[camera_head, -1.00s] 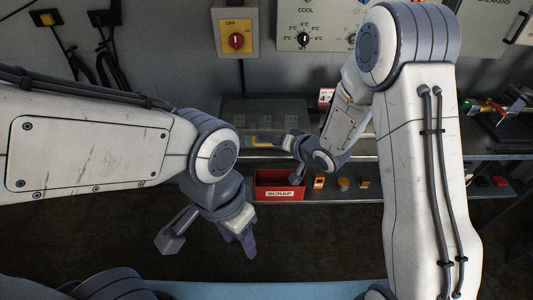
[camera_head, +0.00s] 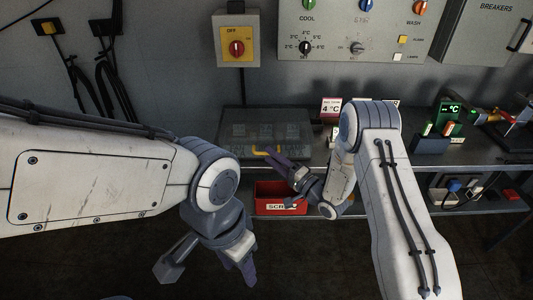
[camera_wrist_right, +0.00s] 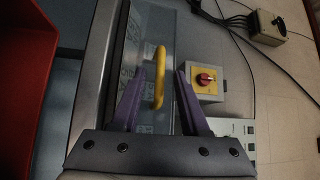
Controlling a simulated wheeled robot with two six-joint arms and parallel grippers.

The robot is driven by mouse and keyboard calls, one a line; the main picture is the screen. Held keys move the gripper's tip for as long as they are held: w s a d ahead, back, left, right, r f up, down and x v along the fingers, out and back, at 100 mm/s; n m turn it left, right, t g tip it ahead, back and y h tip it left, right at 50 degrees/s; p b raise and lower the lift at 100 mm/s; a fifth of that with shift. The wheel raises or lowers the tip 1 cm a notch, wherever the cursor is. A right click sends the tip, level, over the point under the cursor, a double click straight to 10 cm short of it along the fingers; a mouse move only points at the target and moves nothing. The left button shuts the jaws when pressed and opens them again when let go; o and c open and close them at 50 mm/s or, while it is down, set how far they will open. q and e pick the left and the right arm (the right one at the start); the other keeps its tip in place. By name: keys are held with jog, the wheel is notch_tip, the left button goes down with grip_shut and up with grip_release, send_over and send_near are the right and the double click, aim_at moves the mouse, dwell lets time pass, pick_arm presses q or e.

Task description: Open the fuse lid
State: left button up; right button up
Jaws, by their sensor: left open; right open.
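The fuse lid (camera_head: 238,128) is a clear, see-through cover on a box on the bench against the wall. It lies flat and closed. Its yellow handle (camera_head: 265,150) is at its front edge. My right gripper (camera_head: 275,158) is at the lid's front. In the right wrist view its two purple fingers (camera_wrist_right: 155,92) are apart, with the yellow handle (camera_wrist_right: 159,78) between their tips. I cannot tell whether either finger touches it. My left gripper (camera_head: 243,270) hangs open and empty, low in front of the bench and away from the lid.
A red scrap bin (camera_head: 268,197) sits below the lid on the lower shelf. A yellow switch box (camera_head: 237,42) is on the wall above. A 4 °C sign (camera_head: 331,108) stands right of the lid. A display stand (camera_head: 448,115) is farther right.

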aim_at(266, 136)
jog(key=shift+x, duration=1.4)
grip_shut()
jog(key=shift+f, duration=0.1)
